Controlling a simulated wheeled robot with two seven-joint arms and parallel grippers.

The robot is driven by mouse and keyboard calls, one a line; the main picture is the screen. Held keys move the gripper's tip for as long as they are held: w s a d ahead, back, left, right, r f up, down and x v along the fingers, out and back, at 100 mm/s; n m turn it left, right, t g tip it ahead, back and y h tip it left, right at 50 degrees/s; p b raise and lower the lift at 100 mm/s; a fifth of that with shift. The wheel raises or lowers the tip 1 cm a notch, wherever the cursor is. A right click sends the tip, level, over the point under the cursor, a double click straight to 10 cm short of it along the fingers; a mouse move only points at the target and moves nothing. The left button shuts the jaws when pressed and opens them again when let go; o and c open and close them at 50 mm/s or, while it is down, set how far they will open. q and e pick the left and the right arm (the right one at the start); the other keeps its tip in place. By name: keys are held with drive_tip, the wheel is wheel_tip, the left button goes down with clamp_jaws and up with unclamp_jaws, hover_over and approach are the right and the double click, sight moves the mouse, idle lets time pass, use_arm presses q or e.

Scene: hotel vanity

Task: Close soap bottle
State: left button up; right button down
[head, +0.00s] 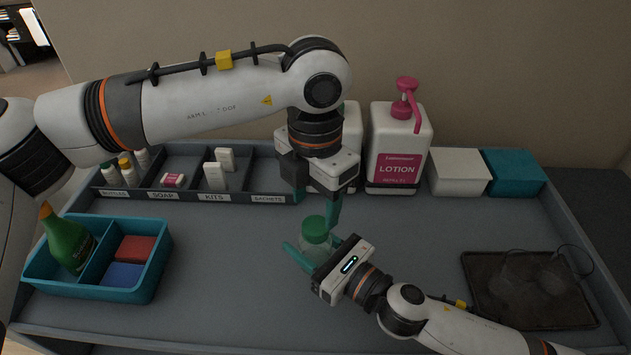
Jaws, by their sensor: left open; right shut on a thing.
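The soap bottle (317,249) is small and pale, with a green cap (314,227) at its top, near the middle of the vanity top. Whether the cap is seated or loose cannot be told. My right gripper (317,250) comes in from the lower right and is shut on the bottle's body, which its fingers partly hide. My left gripper (317,208) points down from above, open, with its teal fingers just above and behind the cap. No contact between them and the cap can be made out.
A labelled divider tray (230,197) and lotion pump bottle (397,150) stand at the back, beside white (459,171) and teal (513,172) boxes. A dark tray (500,312) with glasses is at right.

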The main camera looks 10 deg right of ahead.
sight(315, 225)
use_arm(q)
drive_tip(key=shift+f, duration=2.25)
drive_tip(key=c, duration=1)
drive_tip(key=o, duration=1.1)
drive_tip(key=shift+o, duration=0.2)
wheel_tip(315, 225, up, 12)
